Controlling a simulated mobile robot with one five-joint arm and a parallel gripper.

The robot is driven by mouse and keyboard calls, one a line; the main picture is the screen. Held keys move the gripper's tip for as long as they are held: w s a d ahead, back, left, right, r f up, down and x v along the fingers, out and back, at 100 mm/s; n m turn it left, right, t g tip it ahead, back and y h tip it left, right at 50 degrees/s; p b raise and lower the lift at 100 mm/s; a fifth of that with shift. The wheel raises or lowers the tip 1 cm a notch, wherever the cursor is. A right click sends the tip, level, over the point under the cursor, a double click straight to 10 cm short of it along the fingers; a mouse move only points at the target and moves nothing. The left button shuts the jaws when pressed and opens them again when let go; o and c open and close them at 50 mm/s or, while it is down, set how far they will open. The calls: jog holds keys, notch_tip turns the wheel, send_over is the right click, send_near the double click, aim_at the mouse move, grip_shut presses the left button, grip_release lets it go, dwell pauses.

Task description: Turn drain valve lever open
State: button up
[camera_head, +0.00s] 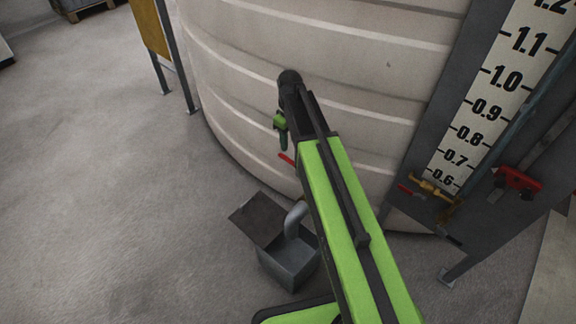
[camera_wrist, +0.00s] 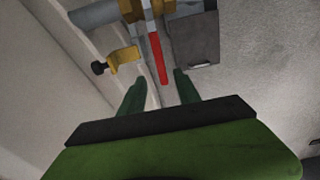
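The red drain valve lever (camera_wrist: 157,58) shows in the wrist view, extending from a brass valve body (camera_wrist: 150,8) at the top edge. My gripper (camera_wrist: 158,88) is open. Its two dark green fingers stand apart, with the lever's free end ahead of and roughly between their tips. I cannot tell whether anything touches. In the head view a short part of the red lever (camera_head: 286,158) shows just below my gripper (camera_head: 283,141), beside the tank. My arm hides most of the valve there.
The large ribbed tank (camera_head: 300,40) stands behind the arm. Below is an open grey drain box (camera_head: 288,268) with a pipe (camera_head: 295,218). A level gauge (camera_head: 500,90) with a brass valve (camera_head: 432,188) stands right. A yellow fitting (camera_wrist: 124,57) sits left of the lever. Floor at left is clear.

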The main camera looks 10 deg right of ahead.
aim_at(289, 160)
notch_tip(289, 160, down, 8)
jog(key=b, duration=0.7)
jog(key=shift+f, duration=0.25)
jog(key=shift+r, duration=0.1)
grip_shut()
jog(key=shift+s, duration=0.1)
dwell(0.3)
